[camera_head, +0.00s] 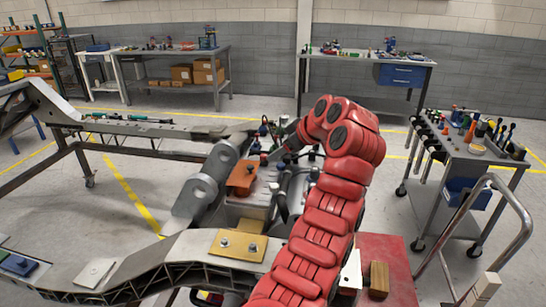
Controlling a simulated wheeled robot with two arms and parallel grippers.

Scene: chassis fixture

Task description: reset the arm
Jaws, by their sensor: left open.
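My red padded arm rises from the bottom middle and bends over at the top. Its end points down and left over the middle of the chassis fixture. My left gripper (277,155) is at that end, small and partly hidden among dark parts. It is open, and I see nothing held in it. The grey metal chassis (140,128) runs from the left across the middle. An orange-brown block (242,178) sits just left of and below the gripper. A yellow plate with bolts (238,245) lies on the near beam. My right gripper is not in view.
A tool cart (470,150) with a handrail stands at right. A red surface (398,265) with a wooden block (379,279) is at lower right. Workbenches (180,52) stand at the back wall. The floor (120,185) is open inside the left of the frame.

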